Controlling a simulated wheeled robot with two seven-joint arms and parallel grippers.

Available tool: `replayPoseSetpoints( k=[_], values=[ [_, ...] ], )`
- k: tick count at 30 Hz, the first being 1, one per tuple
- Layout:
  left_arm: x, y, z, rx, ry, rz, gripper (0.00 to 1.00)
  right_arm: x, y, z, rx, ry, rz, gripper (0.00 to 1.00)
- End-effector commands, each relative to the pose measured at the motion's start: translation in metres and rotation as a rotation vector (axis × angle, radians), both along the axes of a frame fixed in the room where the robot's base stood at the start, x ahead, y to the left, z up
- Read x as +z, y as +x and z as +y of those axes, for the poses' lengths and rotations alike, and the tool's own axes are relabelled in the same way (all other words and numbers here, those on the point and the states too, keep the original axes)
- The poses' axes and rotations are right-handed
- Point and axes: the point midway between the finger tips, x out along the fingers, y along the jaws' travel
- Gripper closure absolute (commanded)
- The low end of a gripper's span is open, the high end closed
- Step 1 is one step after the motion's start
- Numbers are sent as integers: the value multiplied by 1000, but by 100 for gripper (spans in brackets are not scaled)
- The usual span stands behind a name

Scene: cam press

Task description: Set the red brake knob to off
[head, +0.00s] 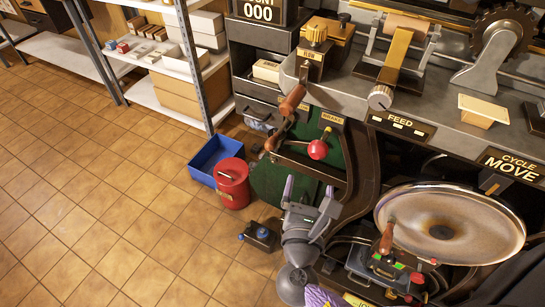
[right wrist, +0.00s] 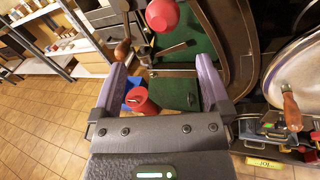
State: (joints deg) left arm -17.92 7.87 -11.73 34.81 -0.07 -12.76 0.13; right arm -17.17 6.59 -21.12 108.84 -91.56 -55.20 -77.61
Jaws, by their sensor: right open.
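The red brake knob (head: 318,150) is a round red ball on a short rod, below a small label plate (head: 332,118) that seems to read BRAKE. It stands in front of a green panel at the machine's left side. In the right wrist view the knob (right wrist: 162,14) is at the top edge, partly cut off, beyond the fingertips. My right gripper (head: 308,192) is open and empty, below the knob in the head view and apart from it. Its two purple fingers (right wrist: 160,82) stand wide apart in the wrist view. My left gripper is not in view.
Wooden-handled levers (head: 292,101) are up and left of the knob. A red can (head: 233,190) and blue bin (head: 207,160) stand on the floor at left. A round metal disc (head: 470,222) and another wooden handle (head: 387,238) are at right. Tiled floor is free at left.

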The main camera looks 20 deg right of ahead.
Motion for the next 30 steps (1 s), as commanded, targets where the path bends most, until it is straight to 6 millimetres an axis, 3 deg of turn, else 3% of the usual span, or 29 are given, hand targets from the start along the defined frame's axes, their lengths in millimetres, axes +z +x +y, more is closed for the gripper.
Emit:
replayPoseSetpoints(
  k=[3, 9, 15, 24, 25, 30],
  values=[
    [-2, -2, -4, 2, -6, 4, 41, 11, 9, -7, -10, -46, -21, 3],
    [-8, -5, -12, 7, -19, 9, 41, 10, 49, -33, -9, -43, -21, 3],
    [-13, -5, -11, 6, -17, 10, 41, 9, 77, -52, -8, -40, -17, 3],
    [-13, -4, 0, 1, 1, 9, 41, 10, 83, -56, -7, -37, -16, 3],
    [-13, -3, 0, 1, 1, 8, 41, 10, 83, -56, -7, -37, -16, 5],
    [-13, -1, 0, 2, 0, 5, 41, 10, 82, -55, -7, -37, -16, 41]
  ],
)
